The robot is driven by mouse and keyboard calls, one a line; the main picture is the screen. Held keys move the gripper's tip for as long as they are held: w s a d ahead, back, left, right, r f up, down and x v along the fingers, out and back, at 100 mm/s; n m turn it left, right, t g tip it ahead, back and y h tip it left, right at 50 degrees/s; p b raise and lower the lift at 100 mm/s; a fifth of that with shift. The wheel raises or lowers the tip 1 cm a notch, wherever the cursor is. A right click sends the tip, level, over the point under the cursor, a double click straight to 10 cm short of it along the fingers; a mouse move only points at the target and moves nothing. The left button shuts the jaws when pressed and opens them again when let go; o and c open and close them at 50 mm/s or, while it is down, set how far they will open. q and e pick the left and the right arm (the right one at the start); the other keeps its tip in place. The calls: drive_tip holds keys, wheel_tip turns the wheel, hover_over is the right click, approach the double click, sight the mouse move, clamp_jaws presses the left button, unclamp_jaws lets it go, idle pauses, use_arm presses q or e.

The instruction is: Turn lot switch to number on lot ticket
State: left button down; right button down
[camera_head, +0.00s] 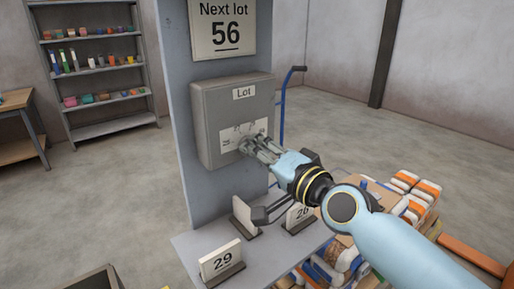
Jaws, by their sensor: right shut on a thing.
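A sign reading "Next lot 56" (223,27) is fixed high on the grey panel. Below it is a grey box (205,125) with a "Lot" label (244,93) and a white plate (230,132) with small print too small to read. My right gripper (250,145) is at this plate, its fingers shut on the lot switch, which they almost wholly hide. The switch's setting cannot be read. My left gripper is not in view.
On the ledge (200,246) below the box stand number cards, one reading 29 (220,261) and one reading 26 (299,216), partly hidden, with another turned away. Stacked bags (421,190) lie at the right. A blue hand truck (283,105) stands behind the panel, and shelving (109,130) stands at the back left.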

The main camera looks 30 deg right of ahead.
drive_tip(key=shift+f+m, duration=0.1)
drive_tip(key=shift+m, duration=0.3)
drive_tip(key=c, duration=1.3)
unclamp_jaws()
drive_tip(key=shift+c, duration=0.2)
drive_tip(key=s+d, duration=0.1)
drive_tip(key=s, duration=0.6)
drive_tip(key=shift+s, duration=0.25)
